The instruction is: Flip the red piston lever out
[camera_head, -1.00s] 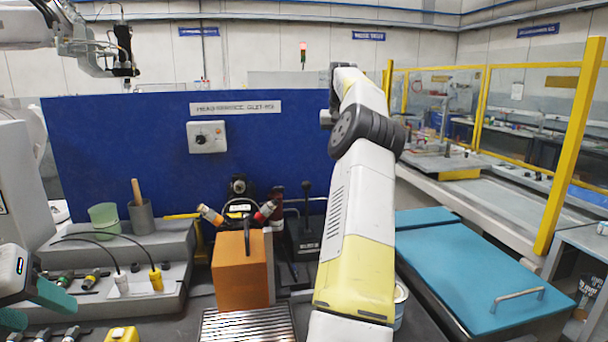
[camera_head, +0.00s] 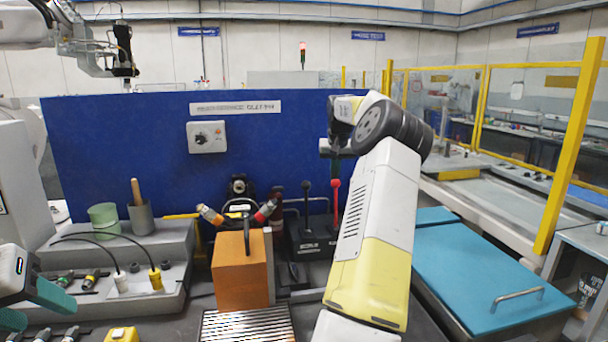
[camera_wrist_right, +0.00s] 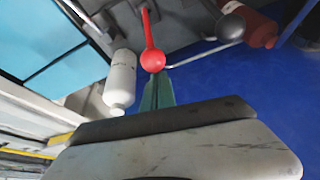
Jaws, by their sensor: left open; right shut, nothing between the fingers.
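The red piston lever (camera_head: 336,194), a red ball knob on a red stem, stands upright on a dark base behind the orange block. A black-knobbed lever (camera_head: 307,200) stands just left of it. The red knob (camera_wrist_right: 152,61) also shows in the right wrist view, directly at the tips of my right gripper (camera_wrist_right: 157,88). That gripper's green fingers are shut and empty; I cannot tell if they touch the knob. In the head view my right gripper (camera_head: 335,166) is partly hidden, just above the red knob. My left gripper (camera_head: 28,305) is open and empty at the lower left.
An orange block (camera_head: 240,275) stands in front of the levers, with a ribbed metal plate (camera_head: 246,326) before it. A blue panel (camera_head: 110,150) closes the back. A white bottle (camera_wrist_right: 121,82) is near the red lever. A teal lid (camera_head: 470,270) lies at right.

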